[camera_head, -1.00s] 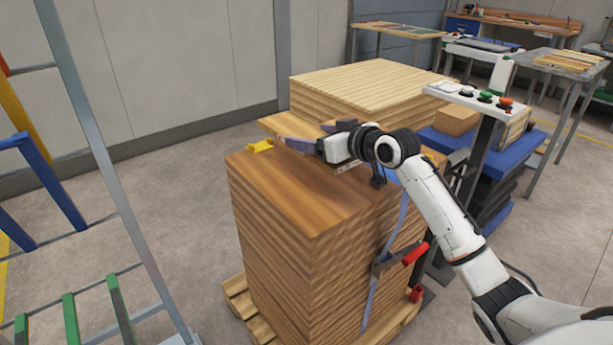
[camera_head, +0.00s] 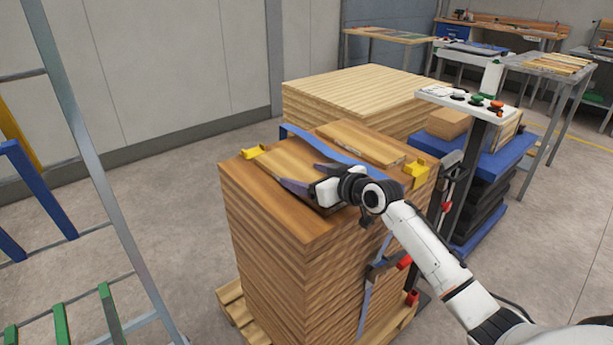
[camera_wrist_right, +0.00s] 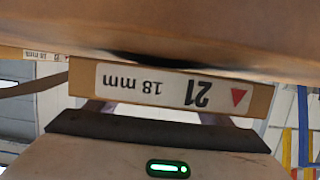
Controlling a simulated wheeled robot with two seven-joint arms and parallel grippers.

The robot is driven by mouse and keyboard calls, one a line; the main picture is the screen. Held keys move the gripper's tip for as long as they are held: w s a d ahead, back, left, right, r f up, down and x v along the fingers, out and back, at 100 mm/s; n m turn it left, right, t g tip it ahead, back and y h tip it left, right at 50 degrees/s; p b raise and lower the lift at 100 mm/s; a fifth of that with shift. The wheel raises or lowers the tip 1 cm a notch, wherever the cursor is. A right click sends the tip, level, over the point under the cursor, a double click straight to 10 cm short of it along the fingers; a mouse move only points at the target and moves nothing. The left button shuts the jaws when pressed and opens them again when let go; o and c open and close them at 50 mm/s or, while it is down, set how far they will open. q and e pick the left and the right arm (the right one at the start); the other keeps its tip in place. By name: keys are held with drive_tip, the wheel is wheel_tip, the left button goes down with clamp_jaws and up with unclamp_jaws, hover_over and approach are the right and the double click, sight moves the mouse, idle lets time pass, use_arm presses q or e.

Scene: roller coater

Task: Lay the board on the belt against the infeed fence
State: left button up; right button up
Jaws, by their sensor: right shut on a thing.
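My right gripper (camera_head: 312,178) is shut on the near edge of a light wood board (camera_head: 285,157) at the top of a tall strapped stack (camera_head: 285,221). In the right wrist view, the board's edge (camera_wrist_right: 265,103) sits between the fingers and bears an upside-down label reading "21" and "18 mm". A blue strap (camera_head: 330,148) crosses over the wood. A similar light wood surface (camera_head: 360,140) shows beyond it; I cannot tell whether it is the same board. My left gripper is not in view. I cannot make out the belt or infeed fence.
Yellow corner pieces (camera_head: 252,152) (camera_head: 415,171) sit at the stack's top. A paler stack (camera_head: 355,90) stands behind. A button panel (camera_head: 466,98) on a post stands at right. A metal frame (camera_head: 85,150) stands at left, with open floor between it and the stack.

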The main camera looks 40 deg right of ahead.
idle(0.3)
drive_tip(key=o, duration=1.4)
drive_tip(key=shift+f, duration=0.2)
drive_tip(key=shift+o, duration=0.2)
